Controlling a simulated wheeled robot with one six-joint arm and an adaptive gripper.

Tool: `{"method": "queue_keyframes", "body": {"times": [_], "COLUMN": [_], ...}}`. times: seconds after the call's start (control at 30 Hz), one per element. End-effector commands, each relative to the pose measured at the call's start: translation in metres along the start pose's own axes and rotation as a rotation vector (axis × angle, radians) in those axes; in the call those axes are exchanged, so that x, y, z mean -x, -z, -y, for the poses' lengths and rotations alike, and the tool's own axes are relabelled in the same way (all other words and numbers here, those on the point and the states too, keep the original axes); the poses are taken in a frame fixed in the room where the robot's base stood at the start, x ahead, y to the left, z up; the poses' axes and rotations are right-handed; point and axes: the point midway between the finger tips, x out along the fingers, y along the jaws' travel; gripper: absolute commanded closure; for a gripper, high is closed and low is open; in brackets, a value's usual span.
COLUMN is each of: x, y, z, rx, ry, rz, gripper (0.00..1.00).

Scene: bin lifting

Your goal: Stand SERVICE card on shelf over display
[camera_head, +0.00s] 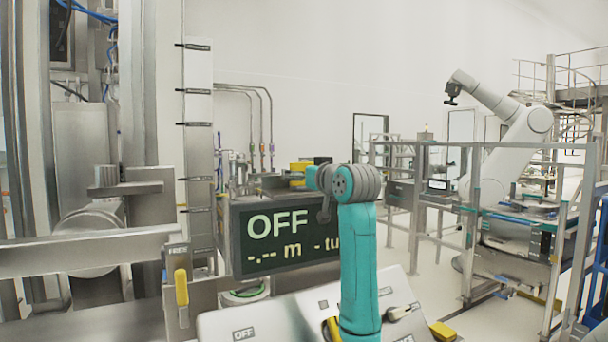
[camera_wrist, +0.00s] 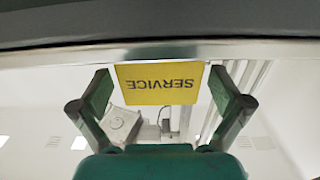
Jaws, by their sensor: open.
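The yellow SERVICE card (camera_wrist: 160,84) shows upside down in the wrist view, its lettering facing the camera. One long edge meets a pale ledge (camera_wrist: 270,53) along the top of that view. My gripper (camera_wrist: 159,90) is open, one green finger on each side of the card with a visible gap at both sides. In the head view, the dark display (camera_head: 285,262) reads OFF, and my teal arm stands in front of its right part. A yellow patch (camera_head: 299,167) above the display may be the card; I cannot tell.
A slanted panel (camera_head: 265,312) with an OFF label lies below the display. A yellow handle (camera_head: 181,287) hangs at its left under a FREE label (camera_head: 178,249). Metal machine frames stand at the left. A railed cell with another robot arm (camera_head: 520,125) is at the right.

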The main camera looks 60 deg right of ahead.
Motion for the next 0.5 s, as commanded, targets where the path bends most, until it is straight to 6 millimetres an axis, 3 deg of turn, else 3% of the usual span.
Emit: {"method": "queue_keyframes", "body": {"times": [0.23,0.5], "x": [0.009,0.059], "y": [0.001,0.002], "z": [0.000,-0.001], "rx": [0.001,0.002], "ry": [0.000,-0.002], "rz": [-0.001,-0.004], "gripper": [0.00,0.00]}}
